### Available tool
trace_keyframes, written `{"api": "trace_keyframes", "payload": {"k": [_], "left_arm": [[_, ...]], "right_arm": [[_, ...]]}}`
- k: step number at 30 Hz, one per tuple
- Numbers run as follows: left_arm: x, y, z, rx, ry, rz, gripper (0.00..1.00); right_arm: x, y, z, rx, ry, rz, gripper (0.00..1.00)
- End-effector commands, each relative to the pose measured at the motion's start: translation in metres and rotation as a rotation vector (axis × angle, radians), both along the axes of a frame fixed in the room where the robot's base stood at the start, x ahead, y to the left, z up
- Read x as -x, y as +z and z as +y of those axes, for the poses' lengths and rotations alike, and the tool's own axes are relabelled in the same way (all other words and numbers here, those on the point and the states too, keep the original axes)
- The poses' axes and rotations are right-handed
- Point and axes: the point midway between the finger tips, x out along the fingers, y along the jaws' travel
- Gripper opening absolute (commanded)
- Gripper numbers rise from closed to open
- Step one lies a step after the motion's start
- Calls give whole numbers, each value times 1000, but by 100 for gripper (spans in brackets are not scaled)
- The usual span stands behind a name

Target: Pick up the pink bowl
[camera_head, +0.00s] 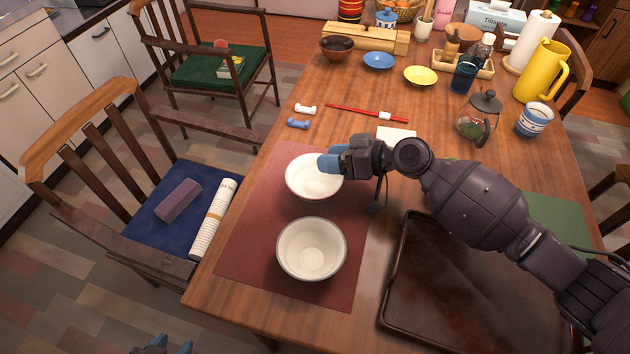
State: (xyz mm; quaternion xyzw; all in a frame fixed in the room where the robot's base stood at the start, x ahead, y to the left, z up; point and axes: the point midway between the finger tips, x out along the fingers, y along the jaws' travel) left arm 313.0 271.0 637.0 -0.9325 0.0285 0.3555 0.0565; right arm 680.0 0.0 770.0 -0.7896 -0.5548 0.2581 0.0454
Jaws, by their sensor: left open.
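Two pale bowls sit on the dark red placemat (245,250). The far bowl (308,185) has a reddish-pink rim and a whitish inside, and looks like the pink bowl. The near bowl (311,250) is off-white with a greyish rim. My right gripper (329,163) reaches in from the right, its blue fingertips over the far bowl's upper right rim. I cannot tell whether the fingers touch the bowl or how wide they are apart. My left gripper (170,346) is only partly in view at the bottom edge, open, below and left of the table and away from both bowls.
A dark brown tray (398,300) lies right of the placemat under my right arm. A red pair of chopsticks (350,110) and small rests lie beyond the bowls. A glass pot (478,122) and striped cup (535,119) stand to the right. A chair (130,200) flanks the table's left side.

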Motion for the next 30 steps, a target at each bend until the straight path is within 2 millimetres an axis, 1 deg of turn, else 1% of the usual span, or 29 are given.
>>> {"api": "trace_keyframes", "payload": {"k": [1,9,19,22,26,29,30], "left_arm": [[-1,1,0,0,0,-3,43],[-1,1,0,0,0,-2,43],[1,-1,1,-2,2,4,43],[1,0,1,-2,2,3,43],[-1,6,2,-3,3,-9,43],[-4,12,2,-3,3,-21,43],[-4,15,2,-2,3,-25,43]], "right_arm": [[0,0,0,0,0,0,40],[0,0,0,1,0,0,0],[0,0,0,0,0,0,0],[0,6,0,0,0,-2,0],[-1,24,0,-1,1,-7,0],[-1,47,0,-1,0,-13,0],[-1,57,0,-1,0,-14,0]]}}
